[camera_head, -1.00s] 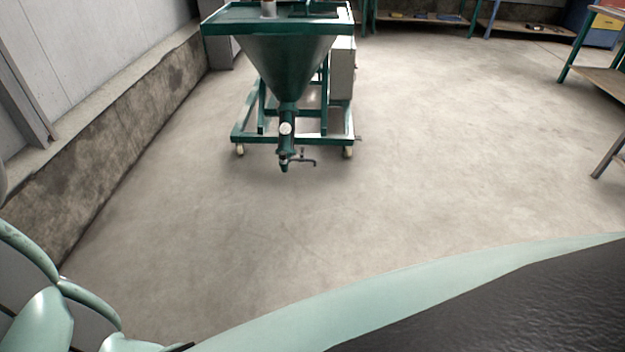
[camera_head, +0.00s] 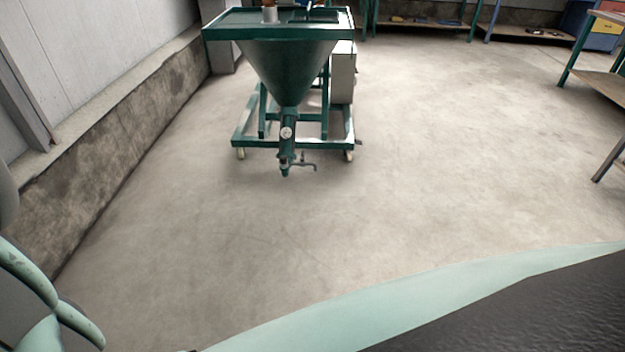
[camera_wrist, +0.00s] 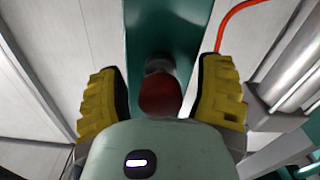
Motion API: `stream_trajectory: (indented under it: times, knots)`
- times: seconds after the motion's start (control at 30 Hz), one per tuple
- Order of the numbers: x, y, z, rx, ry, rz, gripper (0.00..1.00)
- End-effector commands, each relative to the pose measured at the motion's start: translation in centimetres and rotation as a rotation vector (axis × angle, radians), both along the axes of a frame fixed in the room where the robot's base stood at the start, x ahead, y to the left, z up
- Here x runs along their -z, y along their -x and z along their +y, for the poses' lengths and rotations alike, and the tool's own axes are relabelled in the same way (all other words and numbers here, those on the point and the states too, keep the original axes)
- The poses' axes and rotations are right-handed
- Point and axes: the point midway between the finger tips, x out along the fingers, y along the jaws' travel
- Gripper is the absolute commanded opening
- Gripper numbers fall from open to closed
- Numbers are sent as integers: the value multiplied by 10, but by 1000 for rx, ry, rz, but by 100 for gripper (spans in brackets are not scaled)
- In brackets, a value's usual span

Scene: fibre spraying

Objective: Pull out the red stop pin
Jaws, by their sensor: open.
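In the wrist view, the red stop pin (camera_wrist: 160,95) shows as a rounded red knob on a grey collar, against a green post or beam (camera_wrist: 165,28). My gripper (camera_wrist: 163,98) has its two yellow ribbed fingers apart, one on each side of the red knob. Gaps show between the knob and both fingers, so it is not gripped. The lower part of the knob is hidden behind my gripper's pale green body. The head view does not show the pin or my gripper's fingers.
In the wrist view, a red cable (camera_wrist: 232,17) curves at the upper right, beside metal cylinders (camera_wrist: 298,65). In the head view, a green hopper machine (camera_head: 287,75) on a wheeled frame stands ahead. A workbench (camera_head: 603,82) stands at right; the middle floor (camera_head: 430,150) is clear.

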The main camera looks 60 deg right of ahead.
Motion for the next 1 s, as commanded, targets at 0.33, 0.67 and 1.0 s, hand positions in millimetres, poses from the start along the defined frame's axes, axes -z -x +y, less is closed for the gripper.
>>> stream_trajectory:
  times: [0.33, 0.67, 1.0]
  knots:
    - [0, 0, 0, 1, 0, 0, 32]
    - [0, 0, 0, 0, -1, -1, 0]
    - [-2, 7, -3, 0, -1, 0, 0]
